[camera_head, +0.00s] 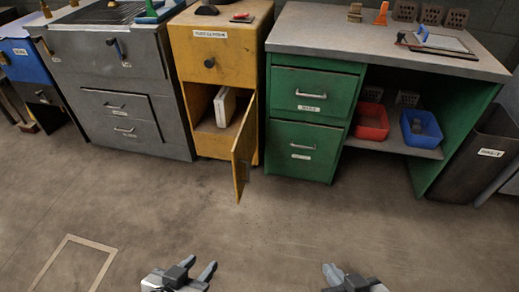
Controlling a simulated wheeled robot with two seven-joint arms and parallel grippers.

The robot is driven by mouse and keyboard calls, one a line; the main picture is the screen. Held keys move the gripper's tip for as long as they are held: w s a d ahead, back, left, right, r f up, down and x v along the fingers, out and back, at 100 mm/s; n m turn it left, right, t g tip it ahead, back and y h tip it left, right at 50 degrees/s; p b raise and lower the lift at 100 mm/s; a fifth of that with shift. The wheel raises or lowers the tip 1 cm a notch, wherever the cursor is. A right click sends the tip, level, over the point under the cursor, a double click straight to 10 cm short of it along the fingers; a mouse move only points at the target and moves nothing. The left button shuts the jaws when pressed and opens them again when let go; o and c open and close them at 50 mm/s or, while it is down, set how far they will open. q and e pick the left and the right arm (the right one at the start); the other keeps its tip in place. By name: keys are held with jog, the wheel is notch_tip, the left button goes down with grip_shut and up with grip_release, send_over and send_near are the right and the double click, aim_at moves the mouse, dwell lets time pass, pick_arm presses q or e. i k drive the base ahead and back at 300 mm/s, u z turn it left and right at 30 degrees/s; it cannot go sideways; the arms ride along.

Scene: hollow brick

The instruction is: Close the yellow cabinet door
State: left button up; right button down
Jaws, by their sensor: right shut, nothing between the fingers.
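The yellow cabinet (220,62) stands against the back wall between a grey cabinet and a green desk. It has a closed drawer with a round dark knob on top. The yellow door (241,152) below stands open, swung outward on the right side of the compartment. A pale box-like object (225,107) is inside the opening. My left gripper (197,266) is at the bottom edge, left of centre, well short of the door; its jaw state is unclear. My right gripper (343,275) is at the bottom, right of centre, shut and empty. Neither touches the door.
The green desk (312,92) stands right of the door, with red (371,122) and blue (422,130) bins on its shelf. A grey cabinet (119,92) is on the left and a dark bin (489,150) far right. The floor (270,225) before the door is clear.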

aim_at(242, 151)
jog(key=u, duration=0.15)
jog(key=i, duration=0.9)
jog(key=u, duration=0.65)
